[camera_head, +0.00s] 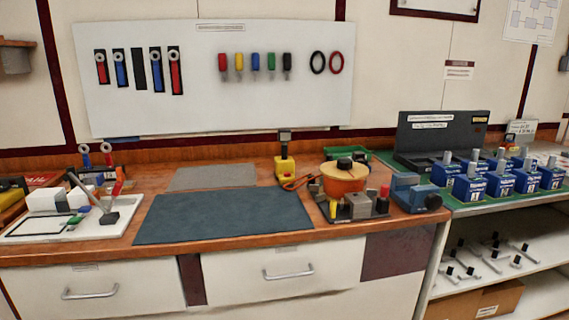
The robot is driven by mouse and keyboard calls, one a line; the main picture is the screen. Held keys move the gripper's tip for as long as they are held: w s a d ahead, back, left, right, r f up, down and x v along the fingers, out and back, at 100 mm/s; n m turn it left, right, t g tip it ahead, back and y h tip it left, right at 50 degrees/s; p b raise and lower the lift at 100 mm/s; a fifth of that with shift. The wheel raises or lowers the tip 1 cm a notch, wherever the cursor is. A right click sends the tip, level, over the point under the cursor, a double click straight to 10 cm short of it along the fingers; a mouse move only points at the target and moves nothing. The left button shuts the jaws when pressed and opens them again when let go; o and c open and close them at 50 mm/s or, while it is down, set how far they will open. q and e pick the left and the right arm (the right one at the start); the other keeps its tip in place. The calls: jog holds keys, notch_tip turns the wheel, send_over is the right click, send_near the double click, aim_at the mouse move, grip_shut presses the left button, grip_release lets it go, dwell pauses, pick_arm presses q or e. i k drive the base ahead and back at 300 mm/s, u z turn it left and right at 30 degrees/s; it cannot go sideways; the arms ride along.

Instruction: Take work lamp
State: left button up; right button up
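What looks like the work lamp (286,168) stands upright at the back of the wooden bench, right of centre. It has a yellow body and a dark head on a short stem. An orange cord or strap lies at its right foot, by a round orange container (344,179) with a dark knob on top. Neither of my grippers shows in the head view.
A dark mat (225,216) covers the middle bench, with a grey mat (213,177) behind. A white tray (112,228) with tools is at left. A blue vise-like tool (415,193) is at right, near blue breaker-like units (471,188). A tool board (210,80) hangs behind.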

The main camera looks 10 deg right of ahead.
aim_at(283, 162)
jog(key=u, duration=0.25)
jog(key=i, duration=1.1)
jog(key=u, duration=0.3)
